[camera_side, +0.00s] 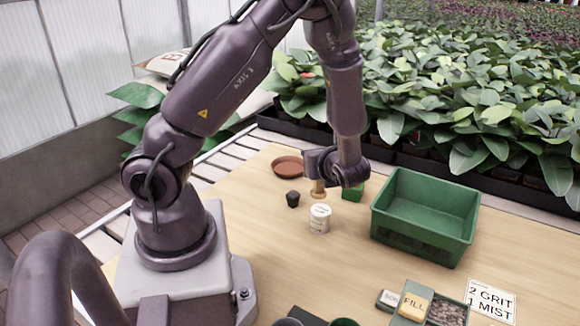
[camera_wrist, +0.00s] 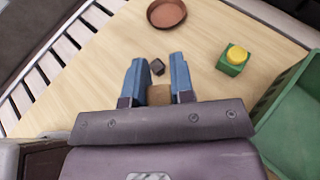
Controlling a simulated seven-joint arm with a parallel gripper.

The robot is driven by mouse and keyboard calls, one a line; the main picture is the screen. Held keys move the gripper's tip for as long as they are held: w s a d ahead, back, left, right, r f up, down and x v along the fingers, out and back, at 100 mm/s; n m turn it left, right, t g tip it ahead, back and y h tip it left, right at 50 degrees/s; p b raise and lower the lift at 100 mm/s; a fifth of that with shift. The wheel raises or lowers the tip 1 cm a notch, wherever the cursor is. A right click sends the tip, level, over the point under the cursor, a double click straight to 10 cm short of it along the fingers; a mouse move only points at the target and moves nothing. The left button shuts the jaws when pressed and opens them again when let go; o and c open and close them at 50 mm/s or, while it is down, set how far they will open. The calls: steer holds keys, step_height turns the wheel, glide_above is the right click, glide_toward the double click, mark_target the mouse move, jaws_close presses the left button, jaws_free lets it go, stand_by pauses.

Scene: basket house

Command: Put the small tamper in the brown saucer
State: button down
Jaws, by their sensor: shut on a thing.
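The small tamper (camera_side: 319,190) is a pale wooden piece hanging under my gripper (camera_side: 319,179) in the side view. In the wrist view a tan part of the tamper (camera_wrist: 159,95) shows between the two blue fingers of my gripper (camera_wrist: 159,72), which is shut on it. Its lower end looks clear of the table, though the exact height is hard to tell. The brown saucer (camera_side: 287,167) lies on the table to the left and behind my gripper in the side view. It looks empty. In the wrist view the saucer (camera_wrist: 166,13) is beyond the fingertips, at the top.
A green block with a yellow top (camera_wrist: 234,59) and a green crate (camera_side: 425,215) are to the right.

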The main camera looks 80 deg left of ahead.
steer(key=s+a+r+n+g+h, duration=0.1)
steer(key=s+a+n+g+h, duration=0.1)
steer(key=s+a+n+g, duration=0.45)
steer(key=s+a+r+n+g+h, duration=0.1)
steer(key=s+a+n+g+h, duration=0.15)
steer(key=a, duration=0.65)
steer(key=shift+y, duration=0.35)
steer(key=shift+w+a+f, duration=1.25)
steer(key=shift+a+f, duration=0.7)
steer(key=shift+f, duration=0.1)
steer(key=shift+w+a+f, duration=1.25)
steer(key=shift+a+f, duration=0.65)
steer(key=shift+f, duration=0.1)
steer(key=shift+w+a+f, duration=1.25)
steer(key=shift+a+f, duration=0.7)
steer(key=shift+f, duration=0.1)
steer(key=shift+f, duration=0.1)
steer(key=c, duration=1)
jaws_free()
